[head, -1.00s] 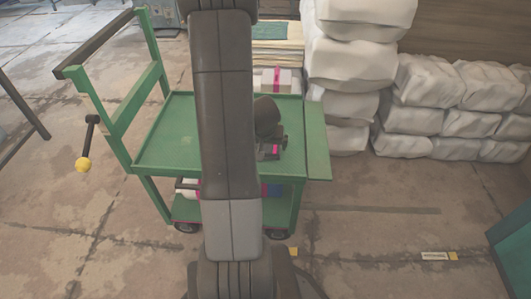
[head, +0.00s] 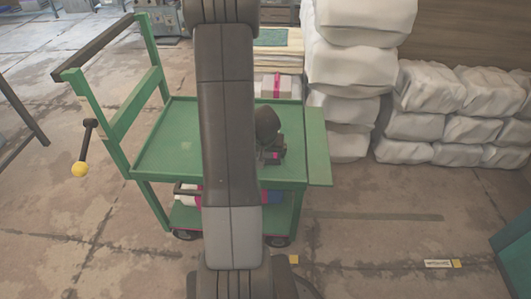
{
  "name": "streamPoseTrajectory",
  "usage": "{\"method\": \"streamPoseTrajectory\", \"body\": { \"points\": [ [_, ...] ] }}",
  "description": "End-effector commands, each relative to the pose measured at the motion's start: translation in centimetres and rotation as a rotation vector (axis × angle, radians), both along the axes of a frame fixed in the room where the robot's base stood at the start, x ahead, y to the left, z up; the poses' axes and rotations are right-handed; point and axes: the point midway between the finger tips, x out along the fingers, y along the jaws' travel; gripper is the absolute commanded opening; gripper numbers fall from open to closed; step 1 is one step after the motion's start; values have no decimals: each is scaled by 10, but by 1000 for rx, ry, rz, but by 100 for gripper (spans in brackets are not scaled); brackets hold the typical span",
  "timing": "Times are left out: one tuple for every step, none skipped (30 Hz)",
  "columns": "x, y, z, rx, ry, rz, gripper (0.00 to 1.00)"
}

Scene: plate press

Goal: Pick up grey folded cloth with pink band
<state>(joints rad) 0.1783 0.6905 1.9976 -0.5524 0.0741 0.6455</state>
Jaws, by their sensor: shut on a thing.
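My gripper (head: 272,157) is over the right part of the green cart's top tray (head: 165,150), partly hidden behind my own arm. It is shut on a small dark grey thing with a pink patch (head: 276,155), which fits the grey folded cloth with pink band. Most of that cloth is hidden by the gripper and arm. I cannot tell whether it touches the tray. Another pale grey folded bundle with a pink band (head: 278,87) lies beyond the cart, below a stack of flat sheets.
The cart has a raised handle (head: 95,52) at left and a lower shelf (head: 185,218) holding white, pink and blue items. White sacks (head: 355,60) are stacked behind and right. A stack of flat sheets (head: 278,50) stands behind.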

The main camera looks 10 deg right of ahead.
Motion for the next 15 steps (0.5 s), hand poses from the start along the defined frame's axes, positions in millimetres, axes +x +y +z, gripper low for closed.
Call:
{"method": "streamPoseTrajectory", "body": {
  "points": [
    [0, 0, 8, 0, -1, 0, 69],
    [0, 0, 11, 0, -1, 0, 69],
    [1, 0, 16, 0, -1, 0, 69],
    [1, 0, 20, 0, -1, 0, 69],
    [1, 0, 25, -1, -1, 1, 69],
    [1, 0, 31, -1, -2, 1, 69],
    [1, 0, 36, 0, -2, 0, 69],
    [1, 0, 40, 0, -2, 0, 69],
    [1, 0, 47, 0, -2, 0, 69],
    [1, 0, 51, 0, -2, 0, 69],
    [1, 0, 55, 0, -2, 0, 69],
    [1, 0, 61, 0, -2, 0, 69],
    [1, 0, 65, -1, -2, 0, 69],
    [1, 0, 69, -1, -2, 0, 69],
    [1, 0, 74, -1, -2, 0, 69]
  ]
}}
